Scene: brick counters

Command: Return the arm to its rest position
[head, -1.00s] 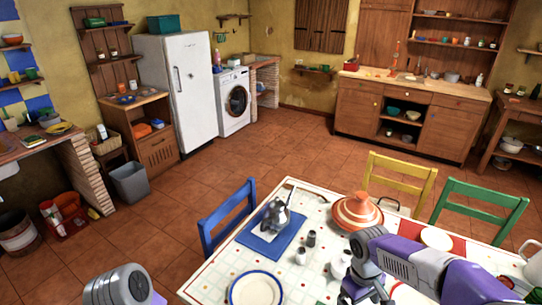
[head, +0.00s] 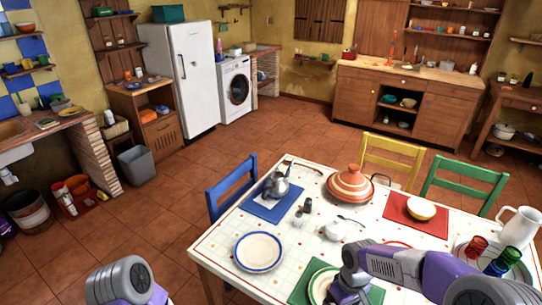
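My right arm (head: 415,265) reaches in from the right over the near part of the white table (head: 215,240). Its gripper (head: 347,298) is at the bottom edge, over a green-rimmed plate (head: 312,287) on a green mat; its fingertips are cut off or hidden, so I cannot tell whether it is open. My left arm (head: 122,280) shows only as a grey and purple link at the bottom left, left of the table; its gripper is out of the picture.
Floor left of the table is clear.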

